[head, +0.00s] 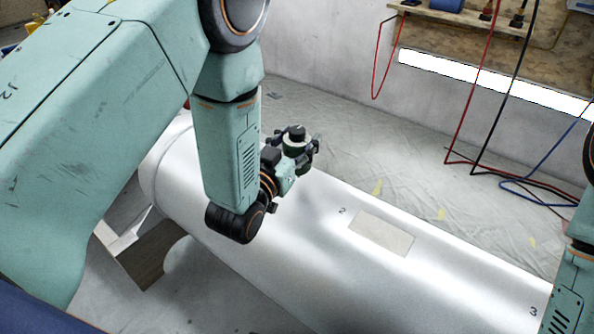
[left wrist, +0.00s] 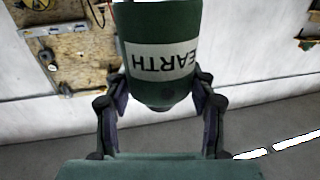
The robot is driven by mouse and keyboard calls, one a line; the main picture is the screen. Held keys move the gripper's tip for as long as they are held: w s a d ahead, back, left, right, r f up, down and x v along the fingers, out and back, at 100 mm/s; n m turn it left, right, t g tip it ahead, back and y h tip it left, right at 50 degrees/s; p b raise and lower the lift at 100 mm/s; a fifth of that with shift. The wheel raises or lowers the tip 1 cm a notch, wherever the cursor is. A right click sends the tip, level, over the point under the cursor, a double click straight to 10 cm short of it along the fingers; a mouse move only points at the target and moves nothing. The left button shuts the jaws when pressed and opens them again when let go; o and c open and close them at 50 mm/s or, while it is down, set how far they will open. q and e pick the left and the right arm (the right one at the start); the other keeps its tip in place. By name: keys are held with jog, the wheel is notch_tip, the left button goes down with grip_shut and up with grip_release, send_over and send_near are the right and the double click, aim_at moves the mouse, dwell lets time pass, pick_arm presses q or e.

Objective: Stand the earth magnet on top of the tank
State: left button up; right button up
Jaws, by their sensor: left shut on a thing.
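The earth magnet (left wrist: 162,85) is a dark green cylinder with a white band reading EARTH, upside down in the left wrist view. In the head view the magnet (head: 296,140) shows small, with a black top. My left gripper (head: 290,152) is shut on it; in the left wrist view its two fingers (left wrist: 160,98) press on both sides. The tank (head: 300,240) is a large silver cylinder lying on its side on a wooden cradle. The gripper and magnet appear over its far side; I cannot tell the height. My right gripper is out of view.
A beige patch (head: 381,233) lies on the tank beside the mark 2; a mark 3 is further right. Red, black and blue cables (head: 480,130) hang from a wooden board at the back right. The sheeted floor (head: 400,150) behind the tank is mostly clear.

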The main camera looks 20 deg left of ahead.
pick_arm(q)
jog(key=shift+w+f+b, duration=0.1)
jog(key=shift+f+b, duration=0.9)
jog(key=shift+f, duration=1.7)
jog(key=shift+r, duration=0.1)
jog(key=shift+f, duration=0.2)
jog(key=o, duration=1.4)
jog(key=shift+o, duration=0.2)
